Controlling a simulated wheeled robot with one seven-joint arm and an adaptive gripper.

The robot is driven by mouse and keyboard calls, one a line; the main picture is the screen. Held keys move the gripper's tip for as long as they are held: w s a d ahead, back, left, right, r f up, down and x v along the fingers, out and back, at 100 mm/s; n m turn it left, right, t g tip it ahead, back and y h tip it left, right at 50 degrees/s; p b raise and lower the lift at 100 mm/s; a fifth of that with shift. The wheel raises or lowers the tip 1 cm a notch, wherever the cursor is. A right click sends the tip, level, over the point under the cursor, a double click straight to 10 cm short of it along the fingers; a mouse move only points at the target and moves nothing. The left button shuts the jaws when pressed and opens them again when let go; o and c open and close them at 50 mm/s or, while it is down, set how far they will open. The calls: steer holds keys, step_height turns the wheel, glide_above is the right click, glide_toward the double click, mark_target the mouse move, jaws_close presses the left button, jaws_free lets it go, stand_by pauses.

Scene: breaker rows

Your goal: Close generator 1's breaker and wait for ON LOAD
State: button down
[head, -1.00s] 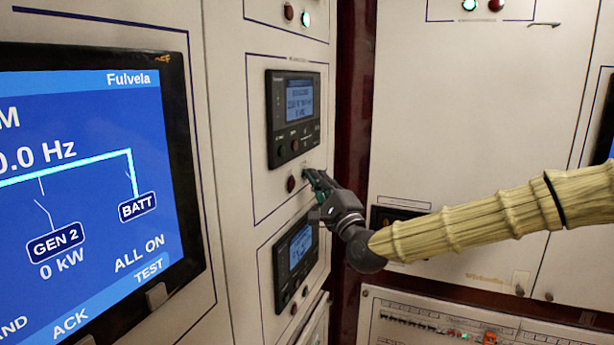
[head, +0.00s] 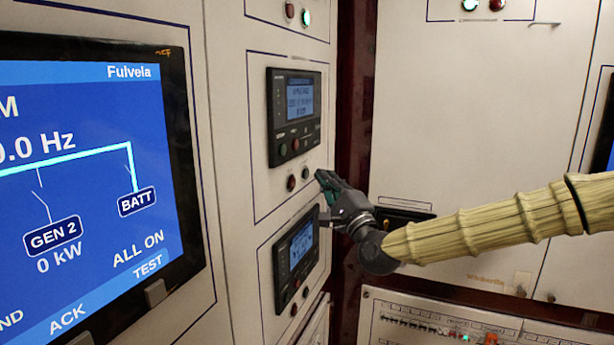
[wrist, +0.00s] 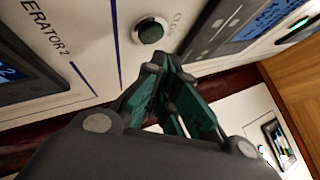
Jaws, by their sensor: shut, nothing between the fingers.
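The upper breaker controller (head: 295,115) has a lit blue screen on the left cabinet, too small to read. Below it are a dark red button (head: 291,183) and a darker button (head: 305,172). In the wrist view a green button (wrist: 151,30) with a pale ring is marked "CLOSE". My gripper (head: 321,178) is shut and empty, its fingertips just right of the darker button and apart from it. In the wrist view the fingertips (wrist: 165,72) are just below the green button. No "GENERATOR 1" label or "ON LOAD" text is readable.
A second controller (head: 296,252) sits below; a partly visible "GENERATOR 2" label (wrist: 45,28) shows in the wrist view. The large display (head: 85,200) shows GEN 2 at 0 kW and BATT. A breaker row (head: 430,325) lies lower right.

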steer(key=d, duration=0.2)
steer(key=s+d+b, duration=0.1)
steer(key=d, duration=0.1)
steer(key=shift+s+d, duration=0.15)
steer(key=shift+s, duration=0.05)
stand_by(0.6)
